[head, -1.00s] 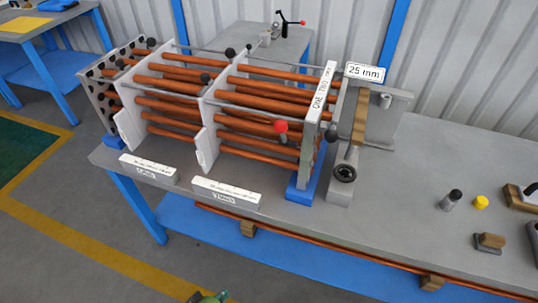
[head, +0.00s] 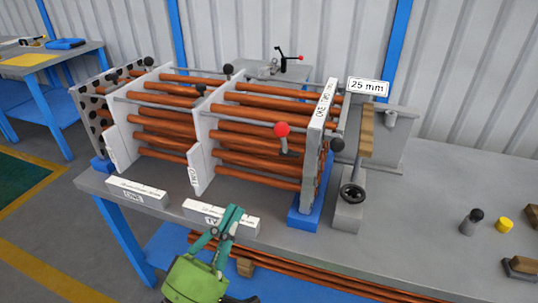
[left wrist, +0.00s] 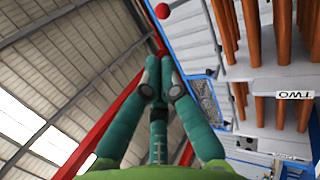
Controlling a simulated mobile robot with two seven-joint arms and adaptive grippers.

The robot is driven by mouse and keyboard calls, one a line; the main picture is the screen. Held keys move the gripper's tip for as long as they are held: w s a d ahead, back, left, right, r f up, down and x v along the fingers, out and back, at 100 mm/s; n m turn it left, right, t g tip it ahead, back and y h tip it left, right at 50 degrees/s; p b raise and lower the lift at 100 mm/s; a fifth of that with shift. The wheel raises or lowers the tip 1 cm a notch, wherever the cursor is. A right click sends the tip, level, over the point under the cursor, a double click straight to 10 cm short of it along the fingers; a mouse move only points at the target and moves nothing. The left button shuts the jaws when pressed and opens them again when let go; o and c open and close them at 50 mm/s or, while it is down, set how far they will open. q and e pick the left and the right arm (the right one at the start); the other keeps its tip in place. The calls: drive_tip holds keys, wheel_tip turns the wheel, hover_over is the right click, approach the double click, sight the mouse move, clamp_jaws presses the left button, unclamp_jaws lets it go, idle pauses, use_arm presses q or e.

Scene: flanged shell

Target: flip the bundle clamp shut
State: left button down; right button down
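A red ball knob (head: 281,129) on a short grey lever stands in front of the copper tubes (head: 262,158), left of the labelled end plate (head: 318,140). I take it for the bundle clamp's handle; the clamp's body is hard to make out. In the left wrist view a red ball (left wrist: 162,11) shows beyond the fingertips, apart from them. My green left gripper (head: 232,212) is below and left of the knob, over the bench's front edge. Its fingers (left wrist: 158,68) come together with nothing between them. My right gripper is not in view.
White plates (head: 204,150) hold the tubes. Two label blocks (head: 138,191) (head: 221,217) lie along the front edge. A handwheel stand (head: 350,200) is right of the bundle.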

use_arm(q)
drive_tip(key=shift+r, duration=0.1)
drive_tip(key=p, duration=0.6)
approach(278, 133)
drive_tip(key=x, duration=0.5)
drive_tip(key=shift+w+r, duration=0.15)
drive_tip(key=shift+r, duration=0.1)
drive_tip(key=shift+w+d+r, duration=0.15)
drive_tip(key=shift+w+d, duration=0.2)
drive_tip(key=shift+w, duration=0.3)
